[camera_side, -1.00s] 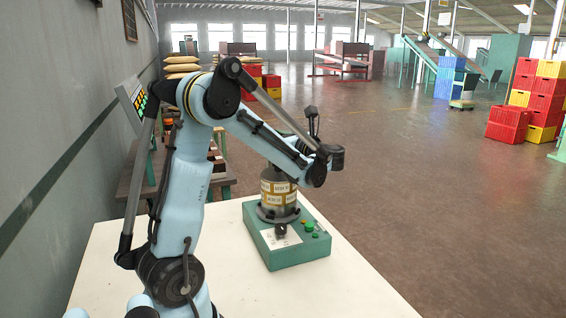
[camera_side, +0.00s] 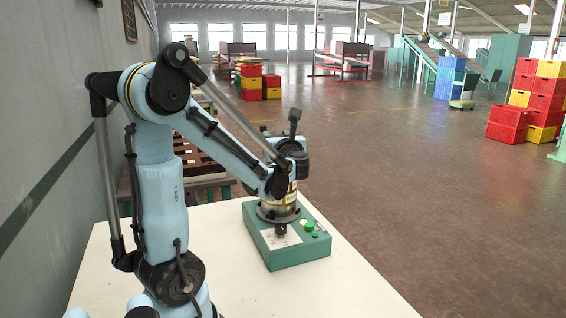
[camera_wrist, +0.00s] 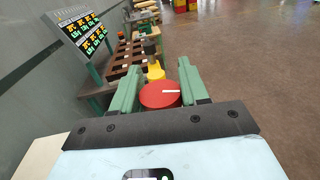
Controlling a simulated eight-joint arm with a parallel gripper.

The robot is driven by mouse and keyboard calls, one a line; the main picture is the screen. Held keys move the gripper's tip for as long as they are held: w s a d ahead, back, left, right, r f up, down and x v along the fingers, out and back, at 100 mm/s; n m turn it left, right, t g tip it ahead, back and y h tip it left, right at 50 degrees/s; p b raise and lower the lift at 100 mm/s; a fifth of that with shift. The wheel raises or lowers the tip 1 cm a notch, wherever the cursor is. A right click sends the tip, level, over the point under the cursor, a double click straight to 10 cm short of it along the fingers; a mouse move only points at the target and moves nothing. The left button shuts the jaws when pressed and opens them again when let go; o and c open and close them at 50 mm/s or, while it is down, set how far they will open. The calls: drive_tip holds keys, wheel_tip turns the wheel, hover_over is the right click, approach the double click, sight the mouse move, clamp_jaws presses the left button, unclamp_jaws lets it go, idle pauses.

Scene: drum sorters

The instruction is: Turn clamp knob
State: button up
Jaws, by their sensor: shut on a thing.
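A round red knob with a white line across its top (camera_wrist: 160,95) sits between the two green fingers of my gripper (camera_wrist: 159,82) in the wrist view. The fingers are shut on it, one on each side. The white line points to the right. In the side view, my wrist is at the top of the drum sorter, a labelled drum (camera_side: 277,211) on a green base (camera_side: 295,252). My wrist and forearm hide the knob, the fingers and much of the drum there.
The sorter stands on a cream bench top (camera_side: 220,280). Its base carries a small black knob (camera_side: 281,230) and a green button (camera_side: 309,226). A sloped display (camera_wrist: 80,32) stands left in the wrist view. Red and yellow crates (camera_side: 510,125) are far off on the floor.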

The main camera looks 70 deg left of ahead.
idle(0.3)
drive_tip(key=o, duration=1)
drive_tip(key=shift+c, duration=0.2)
drive_tip(key=shift+d, duration=0.1)
drive_tip(key=s+d, duration=0.1)
drive_tip(key=d, duration=1)
drive_tip(key=shift+s+d, duration=0.35)
drive_tip(key=shift+s, duration=0.05)
drive_tip(key=w+d+f+n+t+h, duration=0.1)
drive_tip(key=d+f+n+t+h, duration=0.1)
drive_tip(key=d+f+n+h, duration=0.6)
drive_tip(key=d+f+n+t+h, duration=0.2)
drive_tip(key=d+f+n+h, duration=0.1)
drive_tip(key=d+n+h, duration=0.6)
drive_tip(key=d+n, duration=0.2)
drive_tip(key=d, duration=0.2)
drive_tip(key=shift+w+n+h, duration=0.3)
drive_tip(key=shift+n+h, duration=0.1)
